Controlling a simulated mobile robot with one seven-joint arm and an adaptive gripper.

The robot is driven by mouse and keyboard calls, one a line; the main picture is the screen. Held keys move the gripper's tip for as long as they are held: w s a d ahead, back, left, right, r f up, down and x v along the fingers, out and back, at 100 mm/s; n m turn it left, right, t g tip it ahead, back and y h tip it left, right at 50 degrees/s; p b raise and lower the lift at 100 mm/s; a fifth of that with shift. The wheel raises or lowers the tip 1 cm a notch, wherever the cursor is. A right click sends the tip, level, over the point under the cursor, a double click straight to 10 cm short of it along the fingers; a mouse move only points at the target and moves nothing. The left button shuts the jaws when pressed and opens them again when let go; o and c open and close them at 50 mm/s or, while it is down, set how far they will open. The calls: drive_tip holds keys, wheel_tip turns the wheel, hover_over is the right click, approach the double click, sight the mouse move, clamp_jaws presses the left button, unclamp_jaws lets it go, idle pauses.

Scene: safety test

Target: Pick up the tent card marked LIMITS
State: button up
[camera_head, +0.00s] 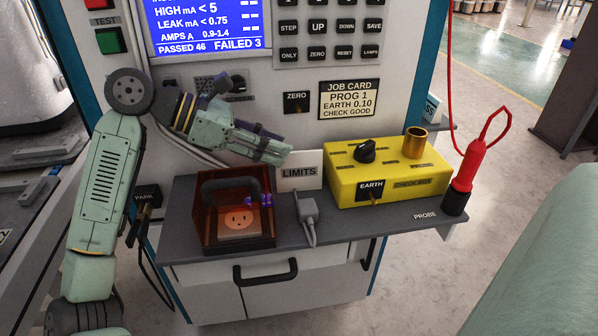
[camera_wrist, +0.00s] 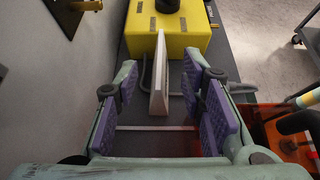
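The white tent card marked LIMITS (camera_head: 299,171) stands upright on the grey shelf, between the red transparent box and the yellow box. In the wrist view the card (camera_wrist: 159,75) shows nearly edge-on, ahead of my fingers and roughly midway between them. My gripper (camera_head: 285,154) is above and just left of the card in the head view. In the wrist view my gripper (camera_wrist: 168,100) is open, its purple pads wide apart with nothing held. Whether the card's lower part lies between the fingertips I cannot tell.
The red transparent box (camera_head: 236,217) with a handle and socket stands left of the card. The yellow check box (camera_head: 388,172) stands close to its right. A grey plug with cord (camera_head: 308,210) lies in front. A red probe (camera_head: 466,168) stands at the shelf's right end.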

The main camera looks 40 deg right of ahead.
sight(296, 152)
drive_tip(key=x, duration=0.6)
drive_tip(key=shift+c, duration=0.2)
drive_tip(key=shift+r, duration=0.1)
clamp_jaws()
